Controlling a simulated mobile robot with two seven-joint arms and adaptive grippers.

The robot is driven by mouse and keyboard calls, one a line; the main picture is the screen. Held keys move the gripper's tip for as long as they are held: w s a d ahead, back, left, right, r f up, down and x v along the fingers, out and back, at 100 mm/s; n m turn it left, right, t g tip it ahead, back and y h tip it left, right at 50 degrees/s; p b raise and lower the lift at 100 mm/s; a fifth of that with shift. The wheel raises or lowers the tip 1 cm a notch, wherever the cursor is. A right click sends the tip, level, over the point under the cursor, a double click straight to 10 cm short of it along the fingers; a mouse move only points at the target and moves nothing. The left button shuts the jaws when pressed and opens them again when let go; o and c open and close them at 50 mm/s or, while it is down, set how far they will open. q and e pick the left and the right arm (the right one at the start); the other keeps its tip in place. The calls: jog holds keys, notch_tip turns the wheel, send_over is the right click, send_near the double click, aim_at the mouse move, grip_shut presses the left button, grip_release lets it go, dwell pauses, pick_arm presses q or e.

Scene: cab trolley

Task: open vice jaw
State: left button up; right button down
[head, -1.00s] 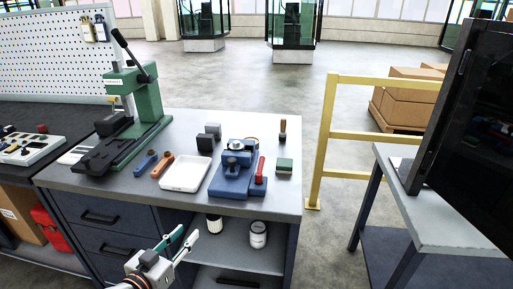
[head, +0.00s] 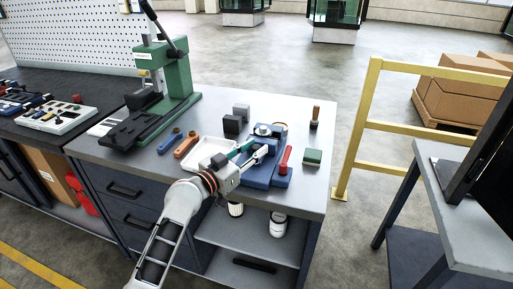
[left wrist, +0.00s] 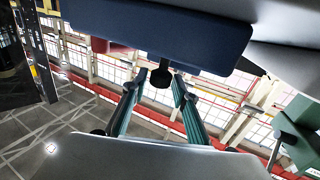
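The blue vice (head: 258,177) stands on the bench top, with a round silver part (head: 264,130) on top and a red-handled lever (head: 286,160) at its right side. In the left wrist view the vice's blue body (left wrist: 160,22) fills the top, with a dark round knob (left wrist: 160,78) below it. My left gripper (head: 258,151) is open at the front left of the vice and covers part of it. In the left wrist view its fingertips (left wrist: 159,80) lie on either side of the knob; I cannot tell whether they touch it. My right gripper is not in view.
A white tray (head: 200,157) lies left of the vice, partly behind my gripper. A green press (head: 175,80) stands at the back left. A green-topped block (head: 313,157) lies to the right. A yellow rail (head: 400,127) stands beyond the bench's right edge.

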pick_arm(q)
jog(key=shift+w+d, duration=0.4)
jog(key=shift+w, duration=0.05)
grip_shut()
jog(key=s, duration=0.2)
jog(key=s+a+p, duration=0.1)
jog(key=s, duration=0.1)
jog(key=shift+a+p, duration=0.2)
jog(key=shift+p, duration=0.1)
jog(key=shift+s+a, duration=0.15)
jog(key=shift+s, duration=0.35)
grip_release()
